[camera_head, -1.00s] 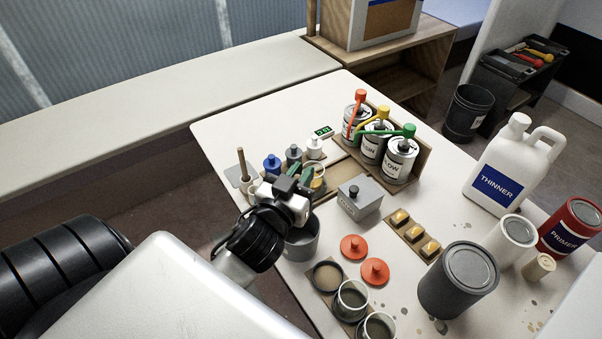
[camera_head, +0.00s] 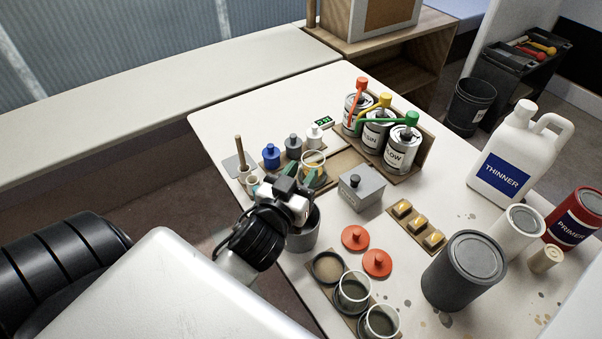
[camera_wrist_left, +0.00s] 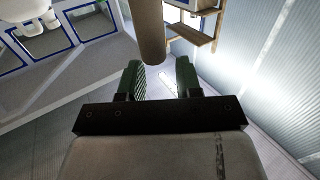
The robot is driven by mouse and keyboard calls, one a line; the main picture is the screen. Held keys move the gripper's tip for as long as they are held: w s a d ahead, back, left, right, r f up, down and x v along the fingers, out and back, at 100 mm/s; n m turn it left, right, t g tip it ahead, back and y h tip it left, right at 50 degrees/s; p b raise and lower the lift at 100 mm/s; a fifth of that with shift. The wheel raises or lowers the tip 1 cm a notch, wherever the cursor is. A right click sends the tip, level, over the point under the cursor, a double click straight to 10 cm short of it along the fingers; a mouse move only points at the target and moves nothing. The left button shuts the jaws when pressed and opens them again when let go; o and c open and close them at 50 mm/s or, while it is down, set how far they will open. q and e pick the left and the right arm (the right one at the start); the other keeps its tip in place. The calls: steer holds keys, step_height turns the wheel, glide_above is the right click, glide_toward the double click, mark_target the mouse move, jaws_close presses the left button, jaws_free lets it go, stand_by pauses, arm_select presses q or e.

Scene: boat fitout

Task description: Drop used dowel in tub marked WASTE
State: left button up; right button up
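My left gripper (camera_head: 305,178) is above the table, at the near side of a clear cup (camera_head: 314,162). In the left wrist view its two green fingers (camera_wrist_left: 160,76) stand apart, with a gap between them. The end of a brown rod (camera_wrist_left: 151,32) shows just beyond the fingertips there; I cannot tell whether it touches them. A thin wooden dowel (camera_head: 239,152) stands upright at the table's left. A grey tub (camera_head: 304,238) is partly hidden below my left gripper. A dark bin (camera_head: 468,106) stands on the floor behind the table; its label is unreadable. My right gripper is out of view.
Three labelled cans (camera_head: 401,152) with coloured pumps stand at the back. A thinner jug (camera_head: 505,165) and a large grey can (camera_head: 462,272) fill the right side.

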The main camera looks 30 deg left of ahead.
arm_select(q)
steer(key=shift+o, duration=0.6)
steer(key=s+d, duration=0.1)
steer(key=s, duration=0.9)
steer(key=shift+s+d+b, duration=0.2)
steer(key=shift+s+b, duration=0.15)
steer(key=shift+s, duration=0.05)
